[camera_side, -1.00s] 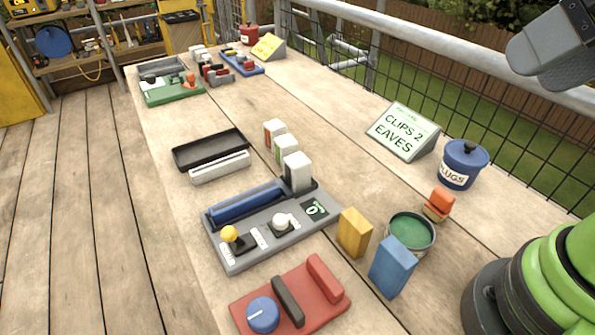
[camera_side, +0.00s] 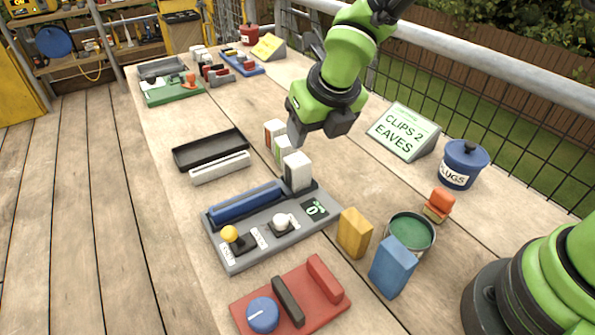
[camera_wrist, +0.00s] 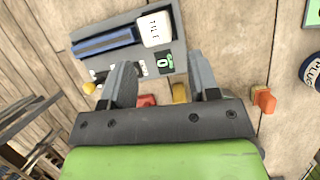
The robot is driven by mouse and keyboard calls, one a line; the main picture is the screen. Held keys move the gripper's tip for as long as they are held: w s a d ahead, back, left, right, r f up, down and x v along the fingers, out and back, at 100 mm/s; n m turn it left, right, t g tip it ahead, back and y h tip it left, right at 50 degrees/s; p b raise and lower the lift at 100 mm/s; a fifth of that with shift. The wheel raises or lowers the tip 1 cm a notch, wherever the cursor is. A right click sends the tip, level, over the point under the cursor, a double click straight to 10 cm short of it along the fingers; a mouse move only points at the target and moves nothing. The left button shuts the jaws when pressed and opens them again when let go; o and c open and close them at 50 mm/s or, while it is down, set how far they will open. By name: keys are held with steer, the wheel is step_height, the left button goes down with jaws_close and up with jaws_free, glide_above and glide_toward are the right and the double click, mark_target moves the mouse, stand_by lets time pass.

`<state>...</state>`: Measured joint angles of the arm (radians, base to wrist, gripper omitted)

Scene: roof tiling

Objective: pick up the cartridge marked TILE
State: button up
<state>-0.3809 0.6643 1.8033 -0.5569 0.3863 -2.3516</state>
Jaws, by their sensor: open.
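The cartridge marked TILE (camera_wrist: 155,28) shows in the wrist view as a white block with its label facing up. It stands at the end of the blue bar on a grey device (camera_wrist: 110,22). In the side view I take it to be the white block (camera_side: 297,172) at the device's back corner. My gripper (camera_side: 318,130) is above and behind that block in the side view, apart from it. In the wrist view my gripper (camera_wrist: 160,62) is open, with nothing between its two fingers, and the TILE cartridge lies beyond the fingertips.
Two more white cartridges, one orange-marked (camera_side: 275,133) and one green-marked (camera_side: 284,150), stand behind. A black tray (camera_side: 210,150) lies left. Yellow (camera_side: 355,233) and blue (camera_side: 392,268) blocks and a green-topped tin (camera_side: 410,230) stand right. A sign (camera_side: 403,132) stands at the back.

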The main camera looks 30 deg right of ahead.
mark_target(298, 159)
steer(key=shift+n, duration=0.6)
steer(key=x, duration=0.4)
steer(key=shift+a+f, duration=0.25)
steer(key=shift+f, duration=0.15)
steer(key=shift+x, duration=3.1)
steer(key=shift+w+a, duration=0.1)
steer(key=shift+a, duration=0.05)
steer(key=shift+r, duration=0.1)
steer(key=c, duration=0.7)
